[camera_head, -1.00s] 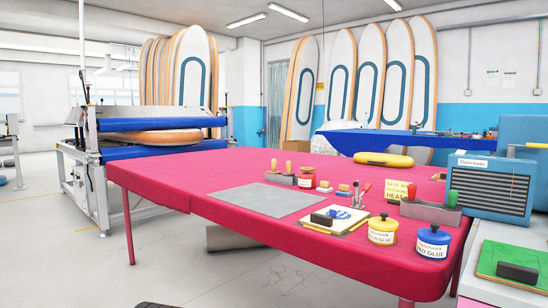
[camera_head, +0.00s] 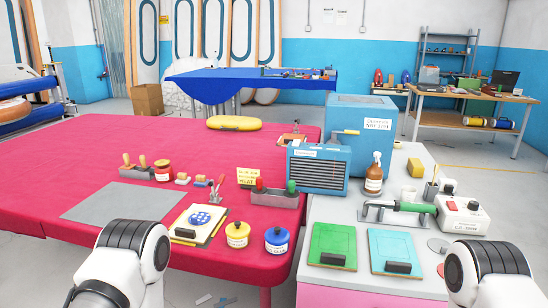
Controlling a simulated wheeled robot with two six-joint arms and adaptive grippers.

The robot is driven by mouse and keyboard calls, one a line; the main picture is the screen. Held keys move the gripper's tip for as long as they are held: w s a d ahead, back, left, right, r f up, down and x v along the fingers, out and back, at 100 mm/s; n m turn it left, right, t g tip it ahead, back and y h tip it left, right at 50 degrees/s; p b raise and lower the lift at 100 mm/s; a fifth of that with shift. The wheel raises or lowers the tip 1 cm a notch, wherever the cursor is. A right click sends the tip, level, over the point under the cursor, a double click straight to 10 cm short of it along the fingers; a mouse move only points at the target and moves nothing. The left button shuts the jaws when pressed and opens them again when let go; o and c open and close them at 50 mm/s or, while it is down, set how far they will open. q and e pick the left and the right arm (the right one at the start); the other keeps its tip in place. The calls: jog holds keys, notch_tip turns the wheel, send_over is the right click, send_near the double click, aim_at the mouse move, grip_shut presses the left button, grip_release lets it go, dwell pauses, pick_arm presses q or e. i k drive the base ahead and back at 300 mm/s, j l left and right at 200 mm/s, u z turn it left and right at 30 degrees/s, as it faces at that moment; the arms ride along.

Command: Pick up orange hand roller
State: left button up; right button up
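I cannot pick out the orange hand roller with certainty. Two tools with tan-orange upright handles (camera_head: 135,161) stand in a grey holder (camera_head: 137,173) at the left of the red table. A second grey holder (camera_head: 275,200) farther right has a red handle (camera_head: 259,184) and a green handle (camera_head: 291,187) standing up; their lower parts are hidden. Small wood-coloured tools (camera_head: 183,178) lie between the holders. Parts of my white and black arms show at the bottom left and bottom right. Neither gripper is in view.
The red table (camera_head: 60,165) carries a grey sheet (camera_head: 117,201), a yellow jar (camera_head: 237,234) and a blue jar (camera_head: 277,240) near its front edge.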

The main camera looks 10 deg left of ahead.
aim_at(128, 166)
jog(key=j+z, duration=0.25)
jog(key=j, duration=0.3)
jog(key=j+z, duration=0.3)
jog(key=j, duration=0.3)
jog(key=j+z, duration=0.25)
jog(key=j, duration=0.3)
jog(key=k+j+z, duration=0.3)
jog(key=j, duration=0.25)
jog(key=i, duration=0.1)
